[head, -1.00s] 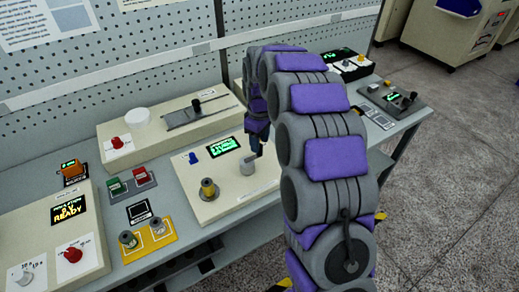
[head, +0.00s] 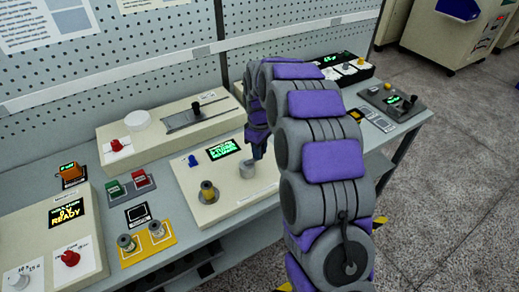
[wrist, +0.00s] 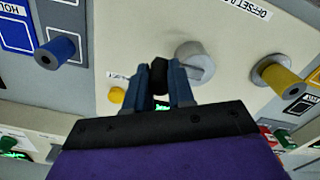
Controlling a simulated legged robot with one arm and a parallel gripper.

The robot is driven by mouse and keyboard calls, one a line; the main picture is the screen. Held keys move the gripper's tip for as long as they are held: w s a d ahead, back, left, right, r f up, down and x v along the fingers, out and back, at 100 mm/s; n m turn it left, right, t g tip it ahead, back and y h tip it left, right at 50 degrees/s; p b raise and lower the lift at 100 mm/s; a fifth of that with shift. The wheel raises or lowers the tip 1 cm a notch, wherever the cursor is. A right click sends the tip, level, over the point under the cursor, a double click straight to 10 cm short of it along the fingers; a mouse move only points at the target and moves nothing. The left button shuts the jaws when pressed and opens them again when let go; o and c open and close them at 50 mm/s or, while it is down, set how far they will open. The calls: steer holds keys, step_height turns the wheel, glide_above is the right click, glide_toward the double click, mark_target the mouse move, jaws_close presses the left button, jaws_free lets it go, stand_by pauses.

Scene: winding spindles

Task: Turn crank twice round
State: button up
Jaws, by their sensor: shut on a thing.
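The crank's grey round hub (head: 247,171) stands on the beige middle panel, right of a brass spool. The hub also shows in the wrist view (wrist: 196,58). My gripper (head: 258,151) is just behind and right of the hub in the head view, mostly hidden by my wrist. In the wrist view my gripper (wrist: 161,78) has its two blue-grey fingers closed around a black handle (wrist: 160,88), close beside the hub. The link between handle and hub is hard to make out.
The brass spool (head: 208,191) and a blue knob (head: 192,160) stand on the same panel, with a lit green display (head: 222,150) behind. A slider box (head: 165,122) lies behind. A yellow tray with spools (head: 148,243) sits at front left.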

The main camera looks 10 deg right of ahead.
jaws_close()
steer(key=shift+s+r, duration=0.1)
